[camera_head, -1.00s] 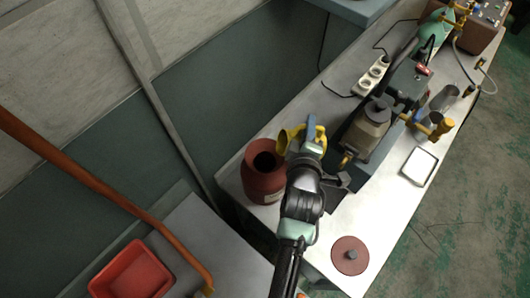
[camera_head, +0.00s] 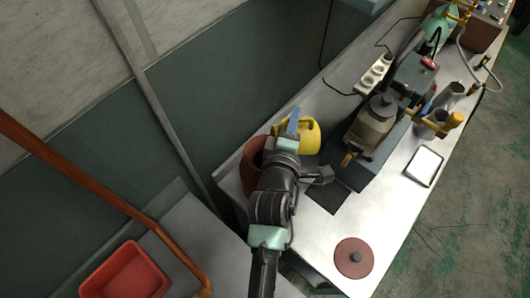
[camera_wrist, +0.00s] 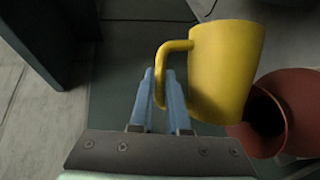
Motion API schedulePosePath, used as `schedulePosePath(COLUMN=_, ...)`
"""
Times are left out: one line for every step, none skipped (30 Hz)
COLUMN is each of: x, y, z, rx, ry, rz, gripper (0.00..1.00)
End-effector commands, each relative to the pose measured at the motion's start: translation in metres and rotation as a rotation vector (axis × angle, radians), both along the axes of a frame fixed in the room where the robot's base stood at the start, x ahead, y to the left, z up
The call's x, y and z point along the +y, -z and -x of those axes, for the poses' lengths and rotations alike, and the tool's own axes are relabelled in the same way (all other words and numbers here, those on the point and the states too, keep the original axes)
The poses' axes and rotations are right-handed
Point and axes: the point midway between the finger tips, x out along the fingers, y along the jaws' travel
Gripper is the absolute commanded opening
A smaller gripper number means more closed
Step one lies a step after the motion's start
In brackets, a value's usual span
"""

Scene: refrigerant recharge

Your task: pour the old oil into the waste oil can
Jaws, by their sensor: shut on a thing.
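My gripper (camera_head: 293,124) is shut on the handle of a yellow jug (camera_head: 309,139), held above the bench beside the can. In the wrist view, the blue fingers (camera_wrist: 160,92) close around the handle of the jug (camera_wrist: 227,65). A red-brown open can (camera_head: 251,160), apparently the waste oil can, stands at the bench's left edge, partly hidden by my arm. Its dark mouth shows in the wrist view, where the can (camera_wrist: 298,105) lies right of and below the jug. The jug's inside and any oil are hidden.
A red-brown round lid (camera_head: 352,258) lies on the bench (camera_head: 318,240). A pump-like machine (camera_head: 376,126), a power strip (camera_head: 374,76) and a white tray (camera_head: 424,166) are on the bench to the right. A red bin (camera_head: 125,272) is at lower left.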

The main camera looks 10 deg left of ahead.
Motion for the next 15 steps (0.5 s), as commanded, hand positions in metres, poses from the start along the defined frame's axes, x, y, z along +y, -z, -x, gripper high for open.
schedulePosePath(x=0.0006, y=-0.0005, z=0.0, rx=-0.003, ry=0.0, rz=0.006, gripper=0.0)
schedulePosePath(x=0.001, y=-0.0007, z=0.0001, rx=-0.004, ry=0.0, rz=0.009, gripper=0.0)
schedulePosePath(x=0.0015, y=-0.0011, z=0.0003, rx=-0.005, ry=-0.001, rz=0.013, gripper=0.0)
schedulePosePath(x=0.0017, y=-0.0012, z=0.0003, rx=-0.005, ry=-0.001, rz=0.014, gripper=0.0)
schedulePosePath(x=0.0018, y=-0.0012, z=0.0003, rx=-0.006, ry=0.0, rz=0.016, gripper=0.0)
schedulePosePath(x=0.002, y=-0.0013, z=0.0004, rx=-0.007, ry=-0.001, rz=0.018, gripper=0.0)
schedulePosePath(x=0.0023, y=-0.0014, z=0.0004, rx=-0.006, ry=0.0, rz=0.02, gripper=0.0)
schedulePosePath(x=0.0024, y=-0.0014, z=0.0005, rx=-0.007, ry=-0.001, rz=0.022, gripper=0.0)
schedulePosePath(x=0.0027, y=-0.0016, z=0.0005, rx=-0.008, ry=0.0, rz=0.026, gripper=0.0)
schedulePosePath(x=0.0029, y=-0.0016, z=0.0006, rx=-0.008, ry=-0.001, rz=0.028, gripper=0.0)
schedulePosePath(x=0.0033, y=-0.0015, z=0.0007, rx=-0.009, ry=-0.001, rz=0.03, gripper=0.0)
schedulePosePath(x=0.0037, y=-0.0017, z=0.0007, rx=-0.01, ry=-0.001, rz=0.033, gripper=0.0)
schedulePosePath(x=0.0039, y=-0.0017, z=0.0009, rx=-0.01, ry=-0.001, rz=0.035, gripper=0.0)
schedulePosePath(x=0.0041, y=-0.0018, z=0.0009, rx=-0.011, ry=-0.001, rz=0.037, gripper=0.0)
schedulePosePath(x=0.0045, y=-0.002, z=0.0009, rx=-0.012, ry=-0.001, rz=0.041, gripper=0.0)
